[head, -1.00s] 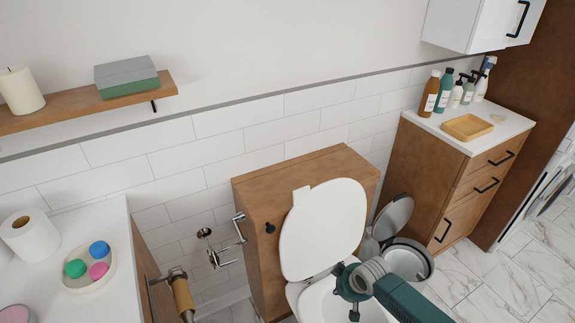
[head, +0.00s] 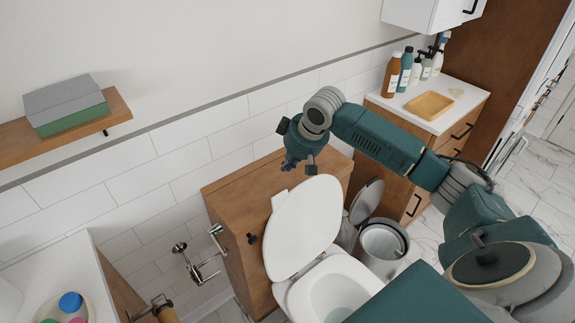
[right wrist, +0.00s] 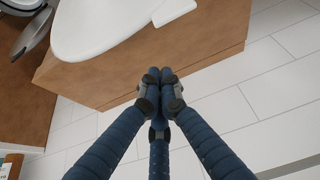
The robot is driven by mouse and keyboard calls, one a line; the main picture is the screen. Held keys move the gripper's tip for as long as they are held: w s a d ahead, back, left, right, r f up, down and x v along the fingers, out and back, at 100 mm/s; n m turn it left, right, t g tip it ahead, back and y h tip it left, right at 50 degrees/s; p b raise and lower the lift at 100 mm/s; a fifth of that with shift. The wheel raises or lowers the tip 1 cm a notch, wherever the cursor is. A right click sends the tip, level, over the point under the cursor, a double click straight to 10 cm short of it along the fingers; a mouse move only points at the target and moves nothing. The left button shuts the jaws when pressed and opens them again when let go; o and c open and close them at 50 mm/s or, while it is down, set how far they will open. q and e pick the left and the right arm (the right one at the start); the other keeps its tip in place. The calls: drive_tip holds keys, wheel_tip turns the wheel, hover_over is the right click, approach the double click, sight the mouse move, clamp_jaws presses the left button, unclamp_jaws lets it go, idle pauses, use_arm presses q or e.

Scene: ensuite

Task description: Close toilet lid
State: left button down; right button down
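The white toilet lid (head: 303,228) stands raised, close to the front of the wooden cistern cabinet (head: 225,195), with the open bowl (head: 335,292) below it. My right gripper (head: 297,166) is above the lid's top edge and in front of the wall, over the cabinet top in the head view. In the right wrist view, its fingers (right wrist: 160,84) are drawn together with nothing between them. The lid (right wrist: 98,24) shows there just beyond the fingertips, and I see no clear contact.
A grey bin with its lid up (head: 381,246) stands right of the toilet. A drawer cabinet (head: 400,180) with bottles (head: 393,73) and a tray (head: 429,105) is behind my right arm. A metal wall fixture (head: 203,257) is at left. A shelf (head: 60,138) hangs at upper left.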

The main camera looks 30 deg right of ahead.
drive_tip(key=p+x, duration=0.1)
drive_tip(key=x, duration=0.6)
drive_tip(key=shift+s+d+f+p, duration=0.15)
drive_tip(key=shift+s+p, duration=0.15)
drive_tip(key=shift+p, duration=0.2)
drive_tip(key=shift+s+d+f+p, duration=0.1)
drive_tip(key=shift+s+p, duration=0.25)
drive_tip(key=shift+s, duration=0.5)
drive_tip(key=shift+s+d+f+p, duration=0.1)
drive_tip(key=shift+s+p, duration=0.2)
drive_tip(key=shift+s, duration=0.55)
drive_tip(key=shift+a, duration=0.1)
drive_tip(key=shift+w+f, duration=0.1)
